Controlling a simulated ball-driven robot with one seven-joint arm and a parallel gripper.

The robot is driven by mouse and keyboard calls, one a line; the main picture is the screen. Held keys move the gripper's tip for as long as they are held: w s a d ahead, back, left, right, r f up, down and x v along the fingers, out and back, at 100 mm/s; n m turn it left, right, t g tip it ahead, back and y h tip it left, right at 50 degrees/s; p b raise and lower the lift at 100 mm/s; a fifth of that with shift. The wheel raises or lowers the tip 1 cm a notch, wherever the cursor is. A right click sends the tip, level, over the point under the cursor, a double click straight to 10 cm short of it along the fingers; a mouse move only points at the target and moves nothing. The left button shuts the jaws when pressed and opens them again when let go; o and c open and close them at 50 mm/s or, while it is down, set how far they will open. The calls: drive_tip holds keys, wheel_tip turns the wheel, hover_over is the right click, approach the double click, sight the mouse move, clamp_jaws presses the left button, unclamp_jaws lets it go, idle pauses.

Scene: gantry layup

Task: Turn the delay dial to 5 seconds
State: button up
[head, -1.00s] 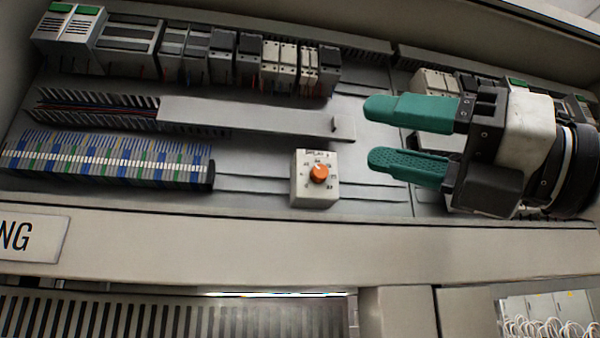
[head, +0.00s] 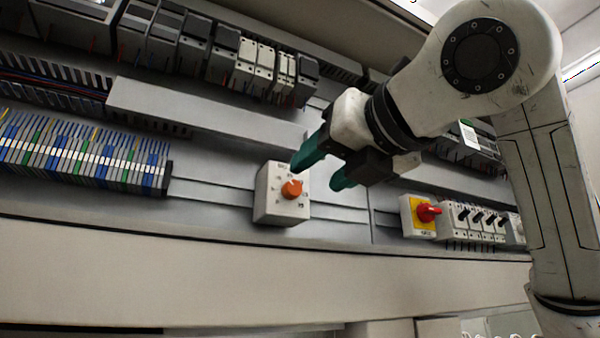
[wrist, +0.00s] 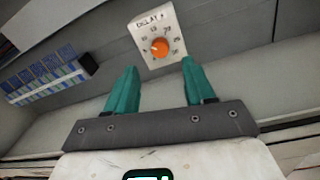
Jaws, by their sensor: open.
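The delay dial is an orange knob (head: 291,189) on a white box (head: 268,207) fixed to the panel rails. In the wrist view the knob (wrist: 159,47) sits on a white face (wrist: 147,31) marked "DELAY" with numbers around it, some too small to read surely. My gripper (head: 316,170) has two green fingers, open and empty, just right of and above the knob in the head view. In the wrist view the gripper (wrist: 158,76) has its fingertips spread below the dial, apart from the knob. The knob's exact setting cannot be told.
A yellow box with a red rotary switch (head: 428,212) and several black-levered breakers (head: 478,222) sit to the right. Blue, grey and green terminal blocks (head: 80,155) line the left. A grey duct cover (head: 210,115) runs above the dial. Bare panel lies around the box.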

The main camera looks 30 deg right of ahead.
sight(295, 188)
drive_tip(key=w+p, duration=0.1)
drive_tip(key=w, duration=0.5)
drive_tip(key=shift+a+p, duration=0.15)
drive_tip(key=shift+p, duration=0.25)
drive_tip(key=shift+s, duration=0.1)
clamp_jaws()
